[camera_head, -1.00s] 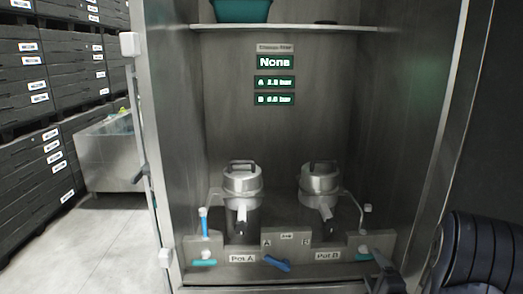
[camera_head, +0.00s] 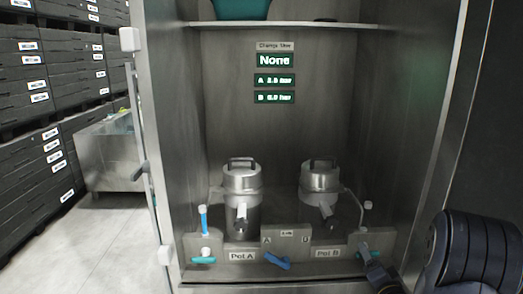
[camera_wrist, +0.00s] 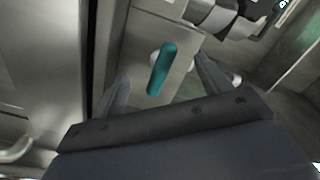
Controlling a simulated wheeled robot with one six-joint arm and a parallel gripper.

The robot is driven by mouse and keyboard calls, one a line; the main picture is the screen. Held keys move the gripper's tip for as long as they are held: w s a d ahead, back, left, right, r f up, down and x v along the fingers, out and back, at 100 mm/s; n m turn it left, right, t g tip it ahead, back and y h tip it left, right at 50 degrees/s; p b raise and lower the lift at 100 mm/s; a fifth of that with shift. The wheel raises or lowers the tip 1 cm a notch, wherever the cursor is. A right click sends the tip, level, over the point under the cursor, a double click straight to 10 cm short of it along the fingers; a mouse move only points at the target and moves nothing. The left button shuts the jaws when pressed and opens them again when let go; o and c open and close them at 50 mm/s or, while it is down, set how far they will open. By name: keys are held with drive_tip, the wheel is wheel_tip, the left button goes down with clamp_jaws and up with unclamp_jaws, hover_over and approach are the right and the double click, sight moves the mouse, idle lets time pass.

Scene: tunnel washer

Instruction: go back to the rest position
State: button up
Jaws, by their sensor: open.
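My gripper (camera_wrist: 160,80) is open in the wrist view, its two fingers apart. A teal handle (camera_wrist: 162,69) shows between and beyond the fingers; I cannot tell whether they touch it. In the head view, my gripper is at the lower right, dark and partly cut off by the bottom edge, close to the teal handle (camera_head: 369,254) beside the Pot B label (camera_head: 328,253). My dark arm (camera_head: 478,250) fills the lower right corner. No rest position is marked in view.
The steel cabinet (camera_head: 428,150) stands open around two metal pots, the left one (camera_head: 241,180) and the right one (camera_head: 320,182). A blue handle (camera_head: 277,261) sits between them. A shelf (camera_head: 290,25) is above. Dark crates (camera_head: 35,110) and a steel bin (camera_head: 108,155) stand left, with clear floor in front.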

drive_tip(key=shift+f+n+b, duration=0.15)
drive_tip(key=shift+n+b, duration=0.3)
drive_tip(key=shift+n, duration=0.45)
drive_tip(key=n+b, duration=0.2)
drive_tip(key=b, duration=0.1)
drive_tip(key=shift+f, duration=0.1)
drive_tip(key=n+b, duration=0.6)
drive_tip(key=b, duration=0.1)
drive_tip(key=shift+n, duration=0.3)
drive_tip(key=shift+r, duration=0.4)
drive_tip(key=shift+p, duration=0.95)
drive_tip(key=shift+f+p, duration=0.15)
drive_tip(key=shift+p, duration=0.2)
drive_tip(key=shift+s, duration=0.1)
